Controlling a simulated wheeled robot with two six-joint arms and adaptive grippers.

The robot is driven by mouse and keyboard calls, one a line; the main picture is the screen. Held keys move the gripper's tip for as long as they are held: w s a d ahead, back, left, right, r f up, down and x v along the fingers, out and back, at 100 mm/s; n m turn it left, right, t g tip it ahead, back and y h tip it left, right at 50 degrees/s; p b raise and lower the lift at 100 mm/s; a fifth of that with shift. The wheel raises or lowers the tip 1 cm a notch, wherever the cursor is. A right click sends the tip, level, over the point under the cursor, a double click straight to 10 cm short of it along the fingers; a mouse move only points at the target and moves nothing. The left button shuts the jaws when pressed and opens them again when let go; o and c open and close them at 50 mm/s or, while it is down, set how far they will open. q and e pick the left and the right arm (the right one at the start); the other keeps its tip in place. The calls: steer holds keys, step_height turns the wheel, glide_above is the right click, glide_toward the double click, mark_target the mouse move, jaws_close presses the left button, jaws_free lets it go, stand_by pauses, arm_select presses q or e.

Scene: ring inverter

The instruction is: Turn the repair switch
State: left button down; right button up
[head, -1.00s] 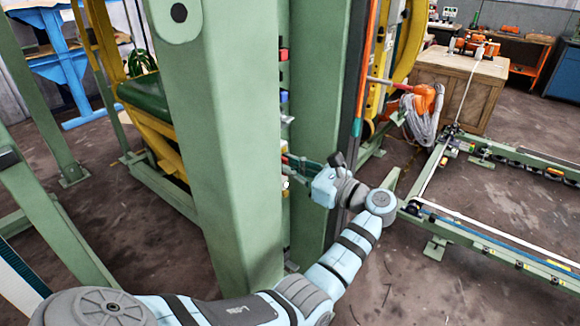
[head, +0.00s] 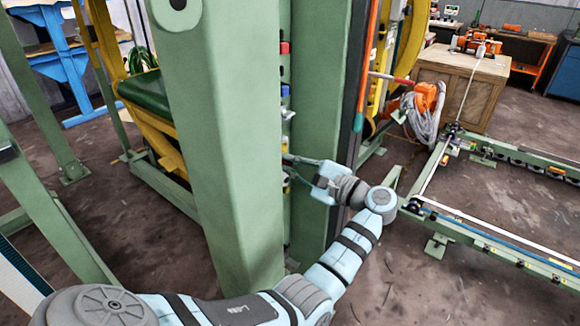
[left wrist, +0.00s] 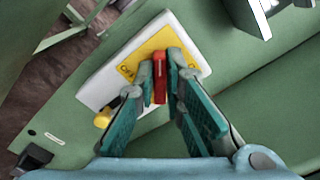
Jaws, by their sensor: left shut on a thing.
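The repair switch's red handle (left wrist: 160,84) shows in the left wrist view, on a yellow label plate (left wrist: 150,52) on a white box (left wrist: 110,82). The handle stands upright in that picture, at a slant to the plate's edges. My left gripper (left wrist: 160,78) is shut on the handle, with one teal finger on each side. In the head view my left gripper (head: 300,165) reaches in between two green posts, and the switch is hidden there. My right gripper is not in view.
A thick green post (head: 215,130) stands left of the gripper, close to my arm. Red and blue fittings (head: 285,90) sit above it. A yellow knob (left wrist: 103,118) is at the box's lower left. A low green rail frame (head: 500,245) stands at the right.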

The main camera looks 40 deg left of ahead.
arm_select(q)
steer(key=shift+f+n+b, duration=0.2)
steer(key=shift+n+b, duration=2.1)
steer(key=shift+n, duration=1.5)
steer(key=c, duration=1.7)
jaws_free()
steer(key=d, duration=0.7)
steer(key=shift+d, duration=0.2)
